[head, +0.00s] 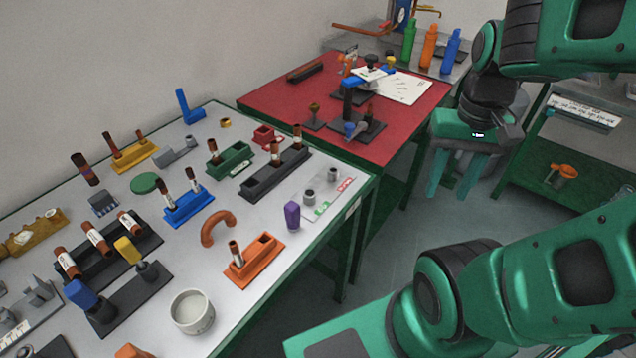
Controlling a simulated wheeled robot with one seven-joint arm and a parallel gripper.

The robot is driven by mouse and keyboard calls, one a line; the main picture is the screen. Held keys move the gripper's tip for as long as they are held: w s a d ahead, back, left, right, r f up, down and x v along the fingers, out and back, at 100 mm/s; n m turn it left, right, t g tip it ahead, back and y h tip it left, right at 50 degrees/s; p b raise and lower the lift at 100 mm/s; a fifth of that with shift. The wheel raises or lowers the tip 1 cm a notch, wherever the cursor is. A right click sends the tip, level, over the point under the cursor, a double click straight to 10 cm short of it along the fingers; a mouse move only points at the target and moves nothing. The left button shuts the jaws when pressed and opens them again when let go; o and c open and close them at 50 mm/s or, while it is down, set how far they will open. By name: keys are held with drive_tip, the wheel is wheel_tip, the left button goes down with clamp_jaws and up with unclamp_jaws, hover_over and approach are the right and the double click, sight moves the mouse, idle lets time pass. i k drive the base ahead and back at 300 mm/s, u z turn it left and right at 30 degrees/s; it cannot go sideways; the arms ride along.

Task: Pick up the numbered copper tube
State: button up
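Several copper tubes with white labels stand or lean in holders on the grey table at left. A leaning group of labelled tubes (97,238) sits in a black holder (145,243) at the left. Upright tubes stand in a dark grey holder (262,183), a blue holder (190,210), a green holder (233,160), a yellow holder (137,157) and an orange holder (262,268). The label numbers are too small to read. My gripper (452,190) points down, open and empty, right of the red table and well apart from the tubes.
The grey table (250,220) also bears a copper bend (218,226), a white bowl (192,312) and a purple block (292,215). The red table (290,95) behind carries a dark stand (358,130). A green shelf (560,150) stands right. Floor shows between.

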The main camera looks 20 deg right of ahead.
sight(297, 131)
drive_tip(key=k, duration=1.3)
drive_tip(key=z, duration=0.35)
drive_tip(key=i, duration=1.75)
drive_tip(key=u, duration=0.6)
